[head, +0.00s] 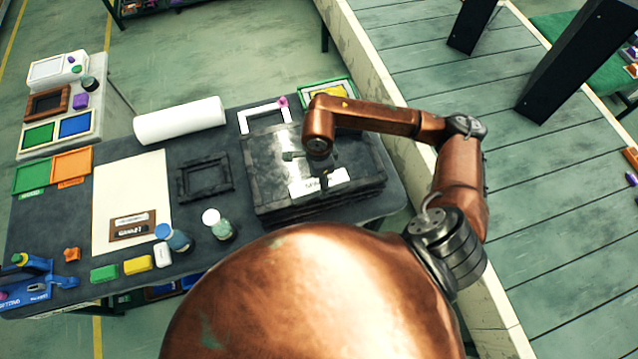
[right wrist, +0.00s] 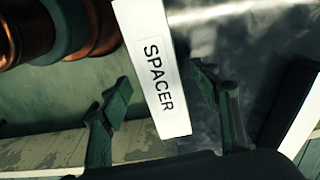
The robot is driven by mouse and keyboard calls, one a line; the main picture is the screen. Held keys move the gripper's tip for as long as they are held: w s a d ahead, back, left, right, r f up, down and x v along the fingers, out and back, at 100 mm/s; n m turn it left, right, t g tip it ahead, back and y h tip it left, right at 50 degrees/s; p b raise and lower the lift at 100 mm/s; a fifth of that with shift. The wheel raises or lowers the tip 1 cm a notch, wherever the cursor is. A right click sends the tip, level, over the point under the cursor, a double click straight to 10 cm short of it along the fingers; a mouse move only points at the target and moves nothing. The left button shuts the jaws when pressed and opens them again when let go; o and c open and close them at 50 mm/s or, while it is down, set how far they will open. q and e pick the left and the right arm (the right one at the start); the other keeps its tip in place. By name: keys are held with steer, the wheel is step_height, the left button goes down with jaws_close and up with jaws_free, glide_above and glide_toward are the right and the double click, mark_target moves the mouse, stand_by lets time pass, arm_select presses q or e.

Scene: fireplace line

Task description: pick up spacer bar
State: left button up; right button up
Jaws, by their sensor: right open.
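The spacer bar (head: 338,177) is a white strip marked SPACER. It lies on the dark framed panel (head: 268,160) on the table, partly covered by my right gripper (head: 323,178) in the head view. In the right wrist view the spacer bar (right wrist: 153,72) runs between the two dark green fingers of my right gripper (right wrist: 162,78). The fingers are open, with gaps on both sides of the bar. My left gripper is not in view.
The dark table holds a white roll (head: 180,120), a small black frame (head: 205,178), a cream sheet (head: 130,195) and two jars (head: 217,224). A white corner piece (head: 264,117) and a green-edged frame (head: 325,92) lie behind the panel. A raised plank platform (head: 480,120) stands at right.

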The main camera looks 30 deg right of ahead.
steer(key=shift+f, duration=0.95)
steer(key=c, duration=1.2)
